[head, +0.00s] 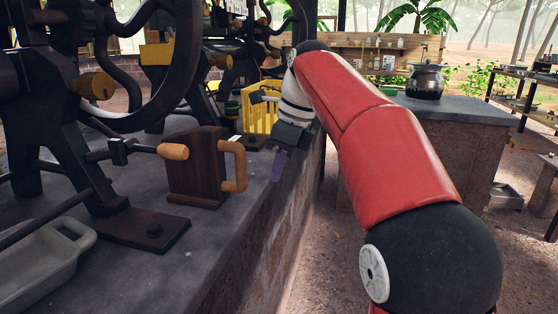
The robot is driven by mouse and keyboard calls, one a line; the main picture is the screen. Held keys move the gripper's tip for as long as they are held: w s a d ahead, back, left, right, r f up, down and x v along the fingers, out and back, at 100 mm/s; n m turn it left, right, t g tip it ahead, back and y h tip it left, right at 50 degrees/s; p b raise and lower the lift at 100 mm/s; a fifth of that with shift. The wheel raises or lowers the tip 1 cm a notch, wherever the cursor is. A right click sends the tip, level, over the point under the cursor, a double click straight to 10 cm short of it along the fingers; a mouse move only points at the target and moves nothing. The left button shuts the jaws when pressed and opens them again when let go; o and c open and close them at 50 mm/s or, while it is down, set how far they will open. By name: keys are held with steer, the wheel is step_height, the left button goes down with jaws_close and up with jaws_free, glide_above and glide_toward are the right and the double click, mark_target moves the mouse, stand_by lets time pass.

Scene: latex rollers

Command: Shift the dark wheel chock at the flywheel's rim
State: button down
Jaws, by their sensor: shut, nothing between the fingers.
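The dark wheel chock (195,172) is a dark brown wooden block with a light wooden handle (238,165) on its right side. It stands upright on the grey bench top, close below the black rim of the flywheel (186,72). Whether it touches the rim cannot be told. My gripper (277,168) is shut and empty, pointing down to the right of the handle, near the bench's right edge. It appears apart from the handle.
A crank with a wooden grip (172,151) reaches toward the chock from the left. A grey tray (42,262) lies at the front left. A yellow rack (259,112) stands behind my gripper. A pot (425,82) sits on another counter (462,110).

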steer(key=shift+w+a+f, duration=0.3)
steer(key=shift+a+f, duration=0.5)
steer(key=shift+a, duration=0.05)
steer(key=shift+w+a+f, duration=0.35)
steer(key=shift+a+f, duration=0.45)
steer(key=shift+a, duration=0.05)
steer(key=shift+w+a+f, duration=0.3)
steer(key=shift+a+f, duration=0.5)
steer(key=shift+a, duration=0.05)
